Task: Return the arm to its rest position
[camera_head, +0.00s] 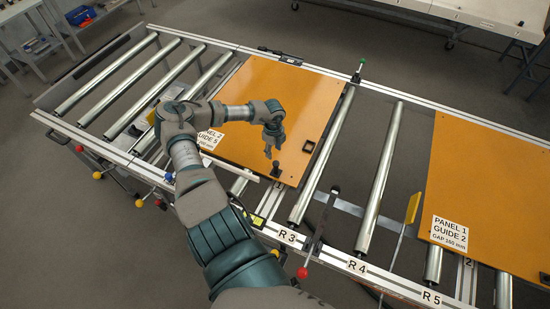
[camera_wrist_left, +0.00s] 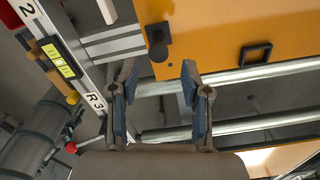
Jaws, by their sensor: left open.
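My left arm comes in from the bottom of the head view and bends over the left orange panel (camera_head: 300,95). My left gripper (camera_head: 269,152) points down above this panel's front right part, near a black knob (camera_head: 276,168). In the left wrist view the two fingers of the gripper (camera_wrist_left: 158,95) stand wide apart with nothing between them. The black knob (camera_wrist_left: 158,45) is beyond the fingertips, apart from them. My right gripper is in neither view.
A conveyor frame with metal rollers (camera_head: 380,180) carries the panels. Another orange panel (camera_head: 490,180) lies at the right. Levers with red balls (camera_head: 302,272) and yellow balls (camera_head: 139,203) stick out along the front rail. A white table (camera_head: 470,12) stands behind.

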